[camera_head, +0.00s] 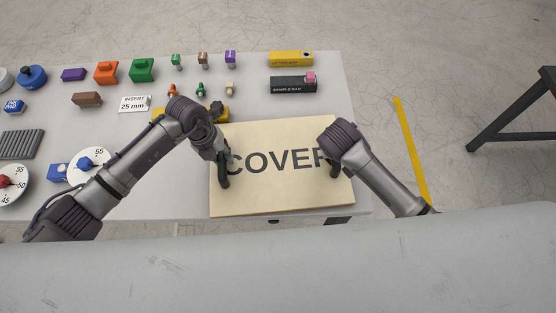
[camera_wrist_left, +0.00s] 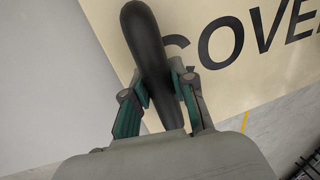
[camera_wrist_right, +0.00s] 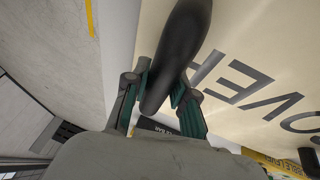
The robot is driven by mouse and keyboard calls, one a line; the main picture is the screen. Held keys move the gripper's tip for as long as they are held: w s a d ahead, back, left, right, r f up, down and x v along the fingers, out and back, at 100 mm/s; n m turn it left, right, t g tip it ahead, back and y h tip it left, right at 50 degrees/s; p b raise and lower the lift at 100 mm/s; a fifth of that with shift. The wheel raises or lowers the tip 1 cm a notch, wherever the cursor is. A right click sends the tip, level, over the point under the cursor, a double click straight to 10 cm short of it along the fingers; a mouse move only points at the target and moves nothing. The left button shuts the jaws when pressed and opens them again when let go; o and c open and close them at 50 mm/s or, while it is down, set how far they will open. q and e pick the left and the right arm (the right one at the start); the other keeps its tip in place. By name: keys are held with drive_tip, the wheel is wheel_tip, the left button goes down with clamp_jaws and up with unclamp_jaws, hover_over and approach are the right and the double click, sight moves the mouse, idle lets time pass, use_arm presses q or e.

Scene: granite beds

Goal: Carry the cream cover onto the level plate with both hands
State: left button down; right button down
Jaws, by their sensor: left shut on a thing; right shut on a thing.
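The cream cover (camera_head: 272,194) is a flat board lettered COVER, at the right front of the grey table in the head view. It also shows in the left wrist view (camera_wrist_left: 255,75) and the right wrist view (camera_wrist_right: 235,35). My left gripper (camera_head: 224,183) is shut on a dark handle (camera_wrist_left: 150,50) at the cover's left side. My right gripper (camera_head: 334,170) is shut on the dark handle (camera_wrist_right: 178,55) at its right side, partly hidden by my wrist in the head view. The level plate cannot be made out; whether the cover touches the table is unclear.
The grey table (camera_head: 240,75) holds a yellow bar (camera_head: 291,59), a black sample bar (camera_head: 293,85), coloured blocks, small pegs, dials and a ribbed grey block (camera_head: 21,144). Yellow parts (camera_head: 218,112) sit just behind the cover. A dark stand (camera_head: 510,108) is at the far right.

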use_arm(q)
drive_tip(key=shift+w+r, duration=0.1)
drive_tip(key=shift+r, duration=0.05)
use_arm(e)
drive_tip(key=shift+w+r, duration=0.1)
drive_tip(key=shift+r, duration=0.05)
